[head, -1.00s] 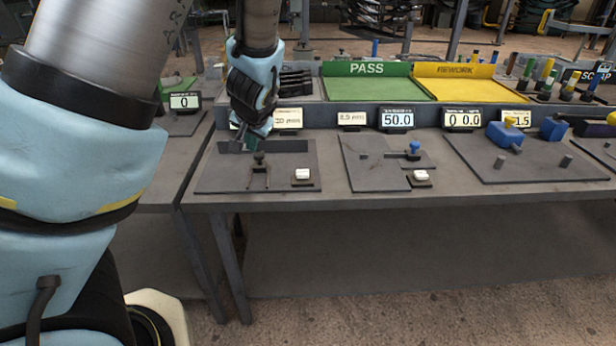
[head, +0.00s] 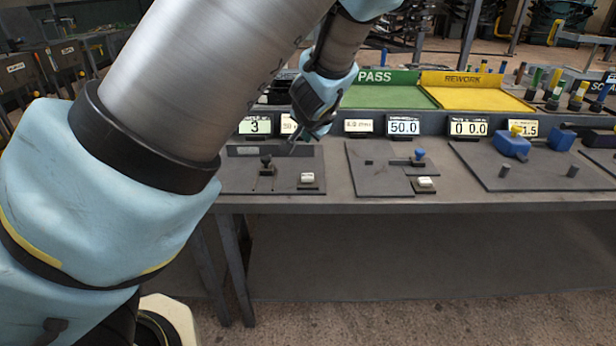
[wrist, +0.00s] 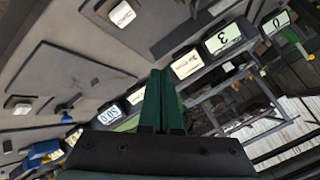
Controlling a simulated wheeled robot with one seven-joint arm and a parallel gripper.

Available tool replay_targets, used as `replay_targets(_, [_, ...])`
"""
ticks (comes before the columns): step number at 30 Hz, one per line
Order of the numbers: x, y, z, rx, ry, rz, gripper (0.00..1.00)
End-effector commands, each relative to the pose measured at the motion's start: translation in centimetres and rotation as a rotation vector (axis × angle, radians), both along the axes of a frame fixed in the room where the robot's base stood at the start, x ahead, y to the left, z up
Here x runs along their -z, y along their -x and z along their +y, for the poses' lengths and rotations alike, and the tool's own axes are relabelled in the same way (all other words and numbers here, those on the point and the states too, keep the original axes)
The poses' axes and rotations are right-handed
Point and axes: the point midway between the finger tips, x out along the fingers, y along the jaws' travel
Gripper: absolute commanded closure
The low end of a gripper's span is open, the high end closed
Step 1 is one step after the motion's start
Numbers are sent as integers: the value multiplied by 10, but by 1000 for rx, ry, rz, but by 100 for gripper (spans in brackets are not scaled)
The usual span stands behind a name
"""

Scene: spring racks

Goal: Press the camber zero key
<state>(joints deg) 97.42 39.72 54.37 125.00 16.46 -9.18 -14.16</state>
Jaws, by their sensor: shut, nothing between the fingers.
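My gripper (head: 293,147) is shut and empty, above the back right part of the left fixture plate (head: 235,180). Its dark green fingers (wrist: 163,80) are together in the wrist view. A white key (head: 307,178) sits at that plate's front right, below and apart from the fingertips; it also shows in the wrist view (wrist: 122,14). A second white key (head: 425,183) is on the middle fixture and in the wrist view (wrist: 20,105). I cannot read which is the camber zero key. The left readout (head: 255,125) shows 3; the middle readout (head: 403,125) shows 50.0.
A dark-knobbed lever (head: 266,163) stands left of the left key; a blue-knobbed lever (head: 419,155) stands behind the middle one. Green PASS (head: 390,97) and yellow REWORK (head: 475,98) trays line the back. The bench front (head: 380,204) is clear.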

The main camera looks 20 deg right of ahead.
Motion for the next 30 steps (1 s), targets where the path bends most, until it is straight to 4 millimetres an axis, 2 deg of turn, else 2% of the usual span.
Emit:
replay_targets(5, [16, 0, 0, -1, -1, 1, 100])
replay_targets(19, [77, 0, 1, -1, 0, 1, 100])
replay_targets(24, [86, 0, 1, -1, 0, 1, 100])
replay_targets(30, [86, 0, 0, -1, 0, 1, 100])
